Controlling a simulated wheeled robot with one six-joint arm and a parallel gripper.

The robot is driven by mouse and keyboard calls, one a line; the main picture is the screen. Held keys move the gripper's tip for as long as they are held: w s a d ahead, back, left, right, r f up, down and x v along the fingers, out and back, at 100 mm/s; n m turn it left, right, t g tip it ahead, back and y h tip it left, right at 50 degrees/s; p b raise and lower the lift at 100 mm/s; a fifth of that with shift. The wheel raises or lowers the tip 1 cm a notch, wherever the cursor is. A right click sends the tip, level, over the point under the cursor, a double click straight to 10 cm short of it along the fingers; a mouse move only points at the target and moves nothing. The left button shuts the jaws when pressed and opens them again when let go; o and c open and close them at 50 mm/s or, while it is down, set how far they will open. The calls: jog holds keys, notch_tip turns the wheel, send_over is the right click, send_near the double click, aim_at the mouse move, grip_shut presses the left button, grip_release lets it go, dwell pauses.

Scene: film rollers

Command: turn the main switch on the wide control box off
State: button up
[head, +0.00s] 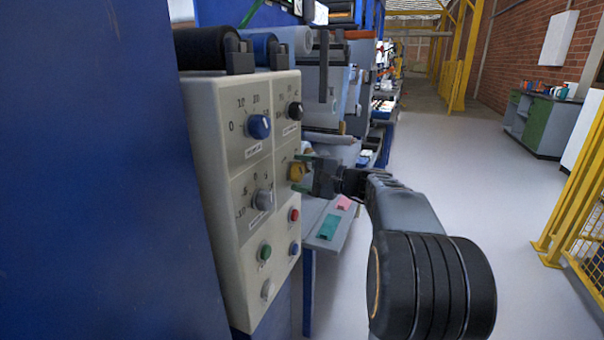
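The wide control box (225,130) is a cream panel on the left, seen at a slant. It carries a blue knob (259,126), a black knob (295,110), a grey knob (263,200) and a yellow-orange knob (296,172) at the right edge. The yellow-orange knob looks like the main switch, but its label is not legible. My gripper (303,173) is level with this knob, its fingers spread, one above and one below it. I cannot tell whether they touch it. The knob's setting is too small and partly covered to read.
Below the knobs are a red button (293,215), a green button (265,252), a blue button (294,248) and a pale button (267,289). A blue machine wall (90,170) fills the left. Rollers (262,48) sit above the box. The grey floor (480,210) is clear on the right.

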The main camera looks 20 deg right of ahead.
jog(key=shift+o, duration=0.8)
jog(key=p+v, duration=0.3)
jog(key=v, duration=1.1)
jog(key=s+a+r+n+g+h+p, duration=0.1)
jog(key=a+r+n+g+p, duration=0.1)
jog(key=a+g+p, duration=0.35)
jog(key=s+a+r+n+g+h+p, duration=0.1)
jog(key=a+r+g+h+p, duration=0.15)
jog(key=a+p, duration=0.6)
jog(key=s+a+r+n+g+h+p, duration=0.1)
jog(key=s+a+r+n+h+p, duration=0.5)
jog(key=p, duration=1.1)
jog(key=s+r+n+h, duration=0.2)
jog(key=s+n, duration=0.1)
jog(key=s, duration=0.1)
jog(key=shift+s+a+r+n+g+h, duration=0.15)
jog(key=shift+s+r+n+g+h, duration=0.15)
jog(key=shift+r+n+h, duration=0.1)
